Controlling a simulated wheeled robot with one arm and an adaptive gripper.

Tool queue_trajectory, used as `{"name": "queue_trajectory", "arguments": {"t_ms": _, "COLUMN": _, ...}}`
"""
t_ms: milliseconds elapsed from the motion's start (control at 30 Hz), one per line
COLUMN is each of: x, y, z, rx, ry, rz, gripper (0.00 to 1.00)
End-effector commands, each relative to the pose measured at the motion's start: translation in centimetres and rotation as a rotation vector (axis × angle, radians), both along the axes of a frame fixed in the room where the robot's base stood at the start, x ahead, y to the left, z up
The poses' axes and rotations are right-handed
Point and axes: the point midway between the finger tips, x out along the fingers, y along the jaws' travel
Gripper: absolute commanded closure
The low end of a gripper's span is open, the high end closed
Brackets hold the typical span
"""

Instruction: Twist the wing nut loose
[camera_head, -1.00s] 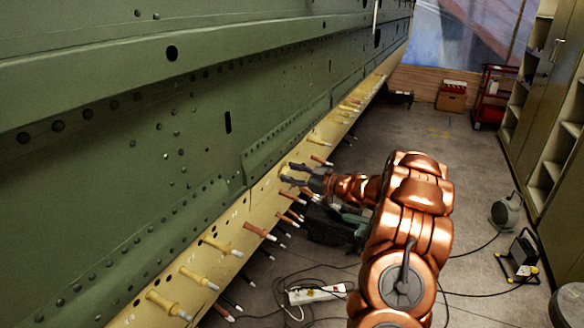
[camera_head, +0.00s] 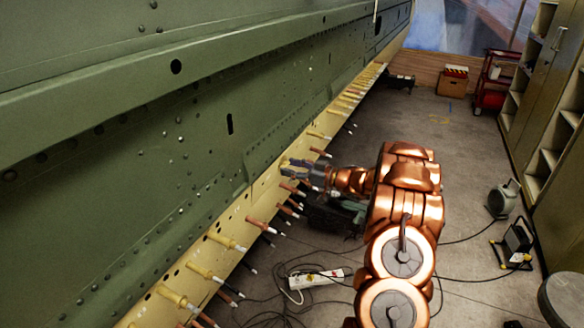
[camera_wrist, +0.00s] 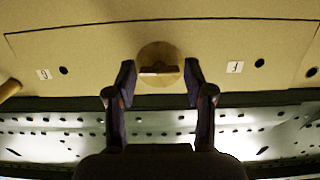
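The wing nut (camera_wrist: 159,70) shows in the wrist view as a brownish bar across a round tan disc on the yellow panel (camera_wrist: 90,65). My gripper (camera_wrist: 160,72) is open, with one dark finger on each side of the wing nut. A gap shows between each fingertip and the bar; whether the tips touch the panel I cannot tell. In the head view my gripper (camera_head: 285,166) is at the yellow strip along the green fuselage's lower edge, and the nut is not clearly seen there.
Several pin-like fasteners (camera_head: 227,242) stick out from the strip on both sides of my gripper. The green fuselage skin (camera_head: 130,180) rises on the left. A power strip (camera_head: 315,279) and cables lie on the floor. Shelves (camera_head: 560,130) stand at the right.

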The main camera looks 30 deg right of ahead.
Motion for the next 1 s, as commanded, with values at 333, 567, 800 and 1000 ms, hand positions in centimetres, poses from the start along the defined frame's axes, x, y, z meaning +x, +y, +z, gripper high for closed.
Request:
{"name": "queue_trajectory", "arguments": {"t_ms": 333, "x": 0.0, "y": 0.0, "z": 0.1, "rx": 0.0, "ry": -0.001, "rz": -0.001, "gripper": 0.29}}
{"name": "queue_trajectory", "arguments": {"t_ms": 567, "x": -0.6, "y": -0.5, "z": 0.1, "rx": 0.0, "ry": -0.001, "rz": -0.003, "gripper": 0.29}}
{"name": "queue_trajectory", "arguments": {"t_ms": 800, "x": -3.6, "y": -2.4, "z": 0.2, "rx": 0.001, "ry": -0.002, "rz": -0.004, "gripper": 0.29}}
{"name": "queue_trajectory", "arguments": {"t_ms": 1000, "x": -6.5, "y": -4.1, "z": 0.2, "rx": 0.0, "ry": 0.0, "rz": -0.005, "gripper": 0.29}}
